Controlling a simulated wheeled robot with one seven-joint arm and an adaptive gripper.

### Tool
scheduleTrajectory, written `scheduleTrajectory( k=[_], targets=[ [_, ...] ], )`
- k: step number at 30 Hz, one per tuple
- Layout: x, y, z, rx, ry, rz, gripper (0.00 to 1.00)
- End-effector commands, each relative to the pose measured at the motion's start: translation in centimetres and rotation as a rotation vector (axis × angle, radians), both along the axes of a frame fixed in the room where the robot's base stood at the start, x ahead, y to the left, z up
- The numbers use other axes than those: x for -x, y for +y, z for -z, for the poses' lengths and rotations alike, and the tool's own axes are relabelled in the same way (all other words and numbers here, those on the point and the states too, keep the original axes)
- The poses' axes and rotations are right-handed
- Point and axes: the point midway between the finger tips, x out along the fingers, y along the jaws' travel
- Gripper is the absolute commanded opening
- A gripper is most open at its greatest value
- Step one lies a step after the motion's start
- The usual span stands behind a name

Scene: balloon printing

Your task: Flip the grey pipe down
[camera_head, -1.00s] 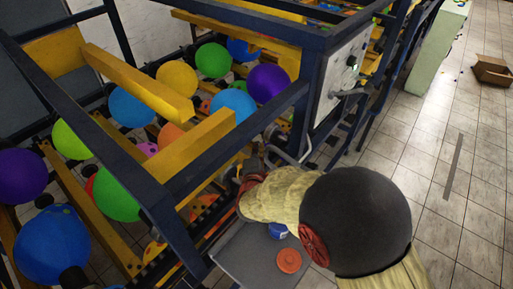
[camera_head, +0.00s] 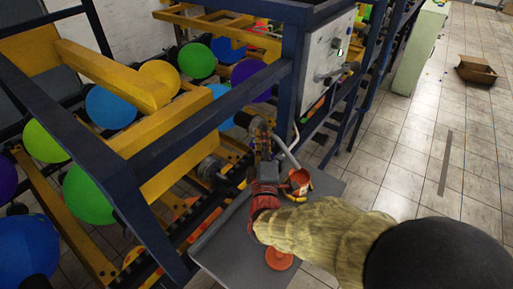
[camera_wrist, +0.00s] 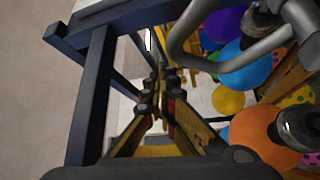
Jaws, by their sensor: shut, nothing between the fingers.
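The grey pipe (camera_head: 288,150) is a thin bent tube on the side of the blue machine frame, just right of my gripper in the head view. In the wrist view the grey pipe (camera_wrist: 178,42) curves across the upper right, beside my fingers and apart from them in the picture. My gripper (camera_head: 261,128) points up and away, near the frame's corner post. In the wrist view my gripper (camera_wrist: 162,78) has its fingertips together with nothing between them. I cannot tell whether my gripper touches the pipe.
A grey table (camera_head: 222,258) below my arm holds an orange lid (camera_head: 279,259) and an open orange pot (camera_head: 299,182). A control panel (camera_head: 330,60) with a handle is on the frame's right. Balloons and yellow beams fill the machine at left.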

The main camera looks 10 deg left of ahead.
Motion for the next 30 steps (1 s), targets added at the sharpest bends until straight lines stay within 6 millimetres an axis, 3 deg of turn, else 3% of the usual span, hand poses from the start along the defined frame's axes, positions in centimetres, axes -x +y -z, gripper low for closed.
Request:
scheduleTrajectory(
  k=[1,10,21,30],
  targets=[
    [0.2,-0.6,0.9,-0.04,-0.018,0.002,0.0],
    [1.7,-4.4,0.9,-0.285,-0.118,0.003,0.0],
    [3.5,-8.7,2.3,-0.277,-0.113,0.004,0.0],
    [4.2,-10.4,3.5,-0.274,-0.113,0.003,0.0]
  ],
)
